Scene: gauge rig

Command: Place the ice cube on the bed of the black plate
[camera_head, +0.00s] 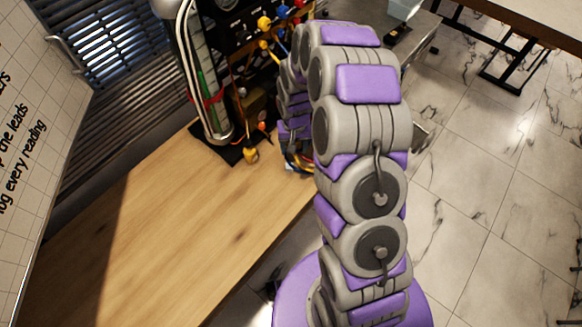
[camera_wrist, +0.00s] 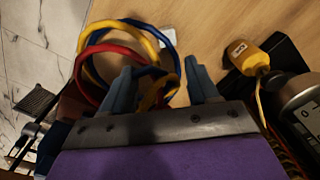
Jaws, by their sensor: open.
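My gripper (camera_wrist: 166,82) is open in the wrist view, its two blue-grey fingers apart. A small pale, whitish piece (camera_wrist: 168,37) lies on the wood beyond the fingertips, beside a cable loop; it may be the ice cube, but it is too small and partly covered to be sure. Nothing is clearly held between the fingers. A flat black piece (camera_wrist: 289,52) at the right in the wrist view may be part of the black plate. In the head view a black base (camera_head: 232,154) lies under a tall column; I cannot tell whether it is the same plate. My arm hides the gripper's tips there.
Red, yellow and blue cables (camera_wrist: 118,42) loop around the left finger. A labelled yellow plug (camera_wrist: 246,56) and a round dial (camera_wrist: 302,112) stand at right. In the head view the wooden table (camera_head: 170,225) is clear in front; a clear container (camera_head: 404,9) stands behind.

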